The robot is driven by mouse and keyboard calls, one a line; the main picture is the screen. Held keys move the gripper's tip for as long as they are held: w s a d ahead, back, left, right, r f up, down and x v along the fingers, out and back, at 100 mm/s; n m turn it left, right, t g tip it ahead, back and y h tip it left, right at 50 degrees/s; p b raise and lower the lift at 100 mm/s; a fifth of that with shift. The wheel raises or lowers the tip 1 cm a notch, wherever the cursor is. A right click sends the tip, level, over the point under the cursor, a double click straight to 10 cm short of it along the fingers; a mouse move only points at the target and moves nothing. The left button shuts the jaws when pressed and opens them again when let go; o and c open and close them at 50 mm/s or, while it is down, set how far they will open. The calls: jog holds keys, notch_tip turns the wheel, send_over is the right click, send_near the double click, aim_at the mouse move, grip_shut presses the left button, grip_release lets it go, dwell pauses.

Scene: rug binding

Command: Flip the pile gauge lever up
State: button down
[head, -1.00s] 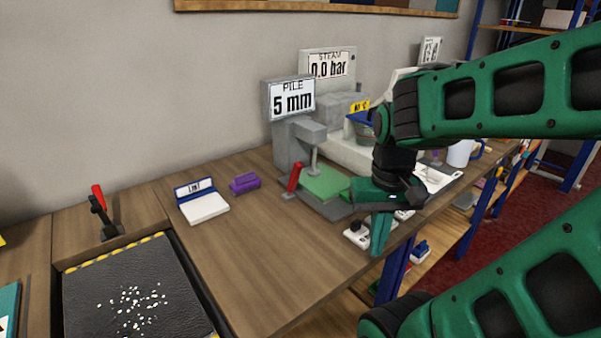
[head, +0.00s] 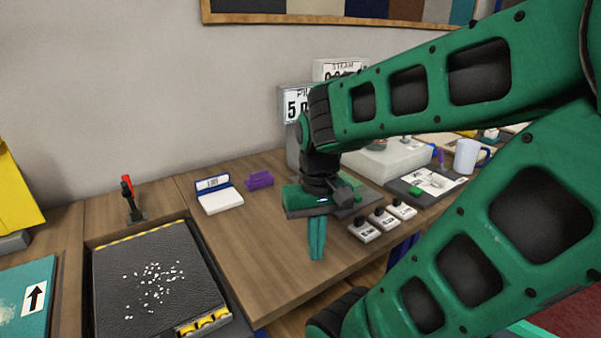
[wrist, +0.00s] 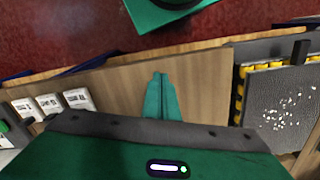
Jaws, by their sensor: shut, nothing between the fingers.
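The pile gauge (head: 293,150) stands at the back of the wooden bench in the head view. Its display is partly covered by my arm, with a "5" readable. Its red lever is hidden behind my gripper and arm in the head view and does not show in the wrist view. My gripper (head: 317,258) is shut and empty, with teal fingers pointing down over the bench, in front of the gauge. In the wrist view, the closed fingers (wrist: 160,76) are over bare wood near the bench's front edge.
A purple block (head: 260,180) and a white pad with a blue back (head: 220,202) lie left of the gauge. Several white switch boxes (head: 382,219) line the right front. A black tray with white specks (head: 150,285) and another red-tipped lever (head: 128,187) are at left.

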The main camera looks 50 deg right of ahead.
jog(key=w+d+r+m+t+h, duration=0.1)
jog(key=w+d+r+m+t, duration=0.2)
jog(key=d+m, duration=0.7)
jog(key=w+d+r+m+t, duration=0.3)
jog(key=w+d+r+m, duration=0.3)
jog(key=m, duration=1.6)
jog(key=d, duration=0.3)
jog(key=shift+w+d+r+t+h, duration=0.2)
jog(key=shift+d+r+t+h, duration=0.15)
jog(key=shift+d+t+h, duration=0.05)
